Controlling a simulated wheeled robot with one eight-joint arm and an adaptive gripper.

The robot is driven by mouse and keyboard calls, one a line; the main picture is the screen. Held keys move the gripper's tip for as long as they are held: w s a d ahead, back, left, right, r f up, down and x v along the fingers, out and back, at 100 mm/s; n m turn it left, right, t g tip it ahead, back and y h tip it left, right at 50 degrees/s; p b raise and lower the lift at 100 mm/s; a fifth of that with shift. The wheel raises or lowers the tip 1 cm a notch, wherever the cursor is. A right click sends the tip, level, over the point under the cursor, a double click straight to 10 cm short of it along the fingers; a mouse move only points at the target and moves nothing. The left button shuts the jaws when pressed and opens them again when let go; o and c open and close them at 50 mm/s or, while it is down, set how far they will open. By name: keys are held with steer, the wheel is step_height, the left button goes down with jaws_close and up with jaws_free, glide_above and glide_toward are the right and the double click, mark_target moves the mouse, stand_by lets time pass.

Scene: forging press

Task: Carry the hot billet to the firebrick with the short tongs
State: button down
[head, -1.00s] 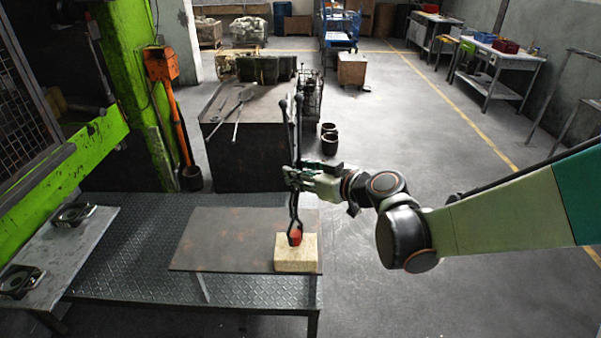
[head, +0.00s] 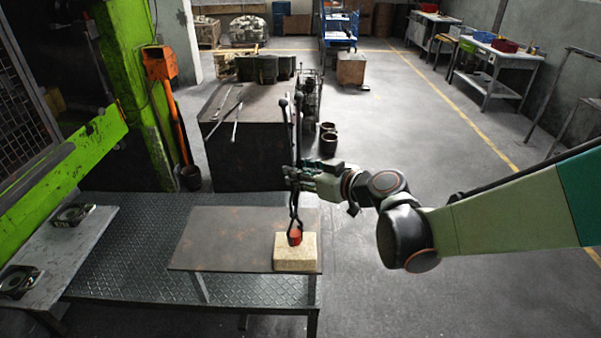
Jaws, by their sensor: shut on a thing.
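My gripper (head: 298,176) is shut on the short tongs (head: 296,140), which hang upright with their handles up and their jaws down. The tong jaws are around the glowing red hot billet (head: 295,237). The billet is at the top of the pale firebrick (head: 295,258), over its upper face; whether it rests fully on the brick is hard to tell. The firebrick lies at the right front corner of a dark steel plate (head: 215,240).
A dark block table (head: 245,165) behind carries longer tongs (head: 237,122). The green press (head: 70,160) stands left, beside a grey bench with dies (head: 70,215). Buckets (head: 328,143) stand on the floor behind my gripper.

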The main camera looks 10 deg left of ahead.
steer(key=shift+f+b, duration=0.55)
stand_by(0.4)
steer(key=c, duration=1.6)
jaws_free()
steer(key=o, duration=0.4)
steer(key=shift+r+p, duration=2.95)
steer(key=shift+r, duration=1.3)
jaws_close()
